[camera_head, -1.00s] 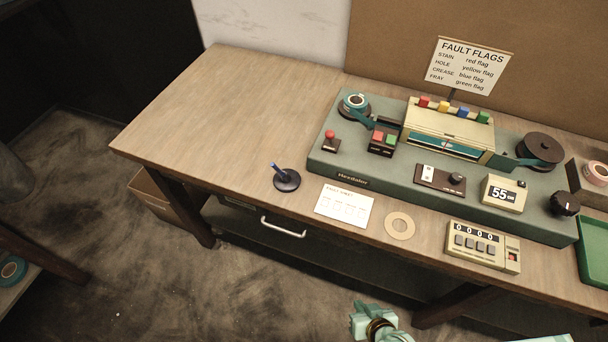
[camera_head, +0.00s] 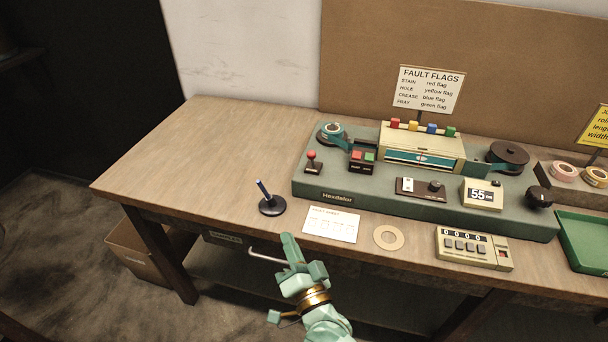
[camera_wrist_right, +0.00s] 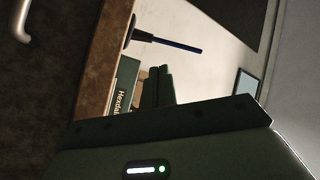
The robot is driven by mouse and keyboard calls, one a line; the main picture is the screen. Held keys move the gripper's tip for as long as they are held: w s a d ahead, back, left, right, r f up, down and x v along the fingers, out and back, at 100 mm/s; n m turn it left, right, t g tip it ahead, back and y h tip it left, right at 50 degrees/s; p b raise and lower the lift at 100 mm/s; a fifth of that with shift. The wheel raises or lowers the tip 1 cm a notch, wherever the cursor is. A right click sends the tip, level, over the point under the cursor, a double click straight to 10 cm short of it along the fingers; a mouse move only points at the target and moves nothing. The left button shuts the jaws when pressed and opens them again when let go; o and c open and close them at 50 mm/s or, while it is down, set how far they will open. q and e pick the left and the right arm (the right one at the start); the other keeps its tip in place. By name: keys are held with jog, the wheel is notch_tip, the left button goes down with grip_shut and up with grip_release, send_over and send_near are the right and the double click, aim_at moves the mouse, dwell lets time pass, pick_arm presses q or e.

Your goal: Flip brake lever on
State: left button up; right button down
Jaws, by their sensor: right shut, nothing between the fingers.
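A small lever with a red ball knob (camera_head: 312,155) stands upright on a dark base at the left end of the green winding machine (camera_head: 325,190). It is the only lever-like part I can make out; no label marks it as the brake. My right gripper (camera_head: 290,242) is shut and empty, in front of the table's front edge, below and well apart from the lever. In the right wrist view, its dark fingers (camera_wrist_right: 161,88) point toward the machine's name plate (camera_wrist_right: 121,100). My left gripper is not in view.
A drawer handle (camera_head: 264,257) is beside my right gripper. The table's left part (camera_head: 190,160) is clear.

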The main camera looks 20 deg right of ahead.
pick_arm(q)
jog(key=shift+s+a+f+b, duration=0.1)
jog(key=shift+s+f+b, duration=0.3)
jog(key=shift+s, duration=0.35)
pick_arm(e)
jog(key=d+m+h, duration=0.1)
jog(key=m+h, duration=0.2)
jog(key=m, duration=0.1)
jog(key=w+d+r+m+h, duration=0.1)
jog(key=m+h, duration=0.3)
jog(key=d+r+m+h, duration=0.1)
jog(key=m+h, duration=0.2)
jog(key=m, duration=0.2)
jog(key=shift+w+d+r, duration=0.15)
jog(key=shift+d+r, duration=0.05)
jog(key=shift+d, duration=0.1)
jog(key=shift+r, duration=0.1)
